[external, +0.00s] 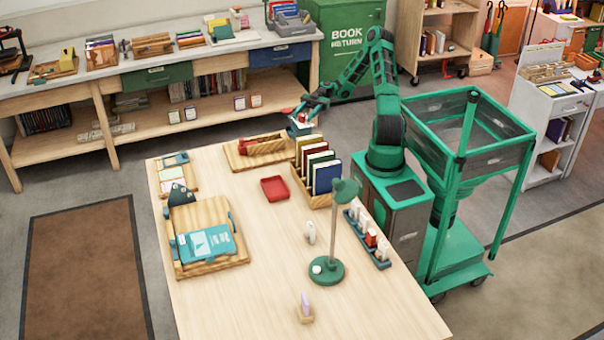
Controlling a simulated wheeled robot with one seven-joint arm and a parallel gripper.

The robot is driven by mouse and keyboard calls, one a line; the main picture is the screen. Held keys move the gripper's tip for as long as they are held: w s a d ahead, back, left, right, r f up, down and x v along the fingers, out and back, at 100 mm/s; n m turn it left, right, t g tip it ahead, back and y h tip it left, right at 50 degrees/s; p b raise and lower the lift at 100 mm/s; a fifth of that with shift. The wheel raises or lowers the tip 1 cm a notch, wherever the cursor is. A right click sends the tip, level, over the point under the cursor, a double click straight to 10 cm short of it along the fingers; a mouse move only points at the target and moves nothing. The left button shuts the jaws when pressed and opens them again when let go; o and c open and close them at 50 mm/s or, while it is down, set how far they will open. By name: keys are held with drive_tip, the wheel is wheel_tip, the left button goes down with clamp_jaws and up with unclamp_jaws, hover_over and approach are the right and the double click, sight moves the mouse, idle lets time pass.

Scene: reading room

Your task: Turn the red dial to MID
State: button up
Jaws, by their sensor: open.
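My green arm reaches left over the back edge of the wooden table (235,270). My gripper (300,115) is open at the table's back edge, behind the row of upright books. A small pale box-like unit (299,128) with a bit of red on it shows right at the gripper. The red may be the dial, but it is too small and too covered by the gripper to be sure. I cannot read any MID mark or tell where a pointer stands. Whether the fingers touch the red part cannot be told.
Upright books in a wooden rack (319,173) stand just in front of the gripper. A wooden board with a red block (262,145) lies to its left. A red tray (274,189), a green lamp (327,269) and a bookstand (207,240) are nearer the front.

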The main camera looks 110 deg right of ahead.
drive_tip(key=shift+x, duration=1.15)
drive_tip(key=c, duration=1.1)
drive_tip(key=shift+m+t+h, duration=0.95)
drive_tip(key=shift+m+h, duration=0.2)
drive_tip(key=shift+h, duration=0.35)
drive_tip(key=shift+m+t+h, duration=0.95)
drive_tip(key=shift+m+h, duration=0.2)
drive_tip(key=shift+h, duration=0.35)
drive_tip(key=o, duration=1.1)
drive_tip(key=v, duration=1)
drive_tip(key=shift+s+d, duration=0.2)
drive_tip(key=shift+s, duration=0.15)
